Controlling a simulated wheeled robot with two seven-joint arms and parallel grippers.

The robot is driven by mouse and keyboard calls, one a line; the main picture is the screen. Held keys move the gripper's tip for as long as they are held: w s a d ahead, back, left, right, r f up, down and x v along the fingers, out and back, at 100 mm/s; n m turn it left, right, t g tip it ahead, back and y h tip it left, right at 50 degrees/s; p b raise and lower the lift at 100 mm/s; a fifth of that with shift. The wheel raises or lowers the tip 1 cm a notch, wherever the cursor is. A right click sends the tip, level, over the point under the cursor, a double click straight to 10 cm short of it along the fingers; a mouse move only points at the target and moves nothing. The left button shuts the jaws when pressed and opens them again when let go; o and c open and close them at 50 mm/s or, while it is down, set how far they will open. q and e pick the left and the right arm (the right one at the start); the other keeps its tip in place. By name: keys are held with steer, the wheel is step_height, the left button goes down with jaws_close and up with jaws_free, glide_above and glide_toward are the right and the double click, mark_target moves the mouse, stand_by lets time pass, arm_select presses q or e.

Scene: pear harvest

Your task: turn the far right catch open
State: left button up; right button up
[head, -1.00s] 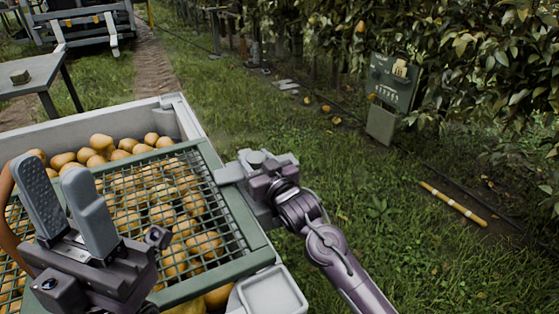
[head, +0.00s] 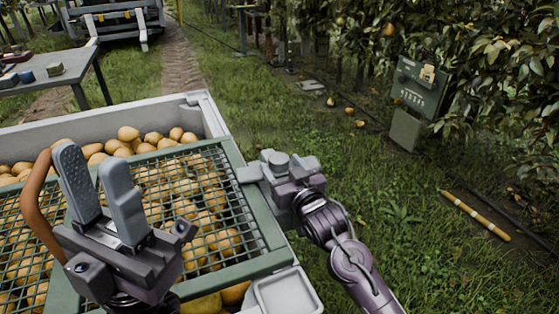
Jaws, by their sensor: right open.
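A green-framed wire mesh lid (head: 262,232) lies over the pale crate (head: 190,110) of pears (head: 130,135). My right gripper (head: 262,168) is at the lid's far right edge, its grey fingers reaching to the green frame. It is open. The far right catch cannot be made out; my gripper covers that part of the edge. My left gripper (head: 98,185) is above the mesh at the left, its two grey fingers pointing up with a gap between them. A curved brown handle (head: 38,200) stands just left of it, partly behind a finger.
A pale grey tray (head: 286,293) sits at the crate's near right corner. A grey table (head: 60,75) stands at the back left. A green box on a post (head: 420,88) and a yellow banded pole (head: 475,215) are to the right. Open grass lies between.

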mark_target(283, 168)
steer(key=p+v, duration=0.1)
steer(key=v, duration=0.4)
steer(key=shift+s+d, duration=0.15)
steer(key=shift+s, duration=0.15)
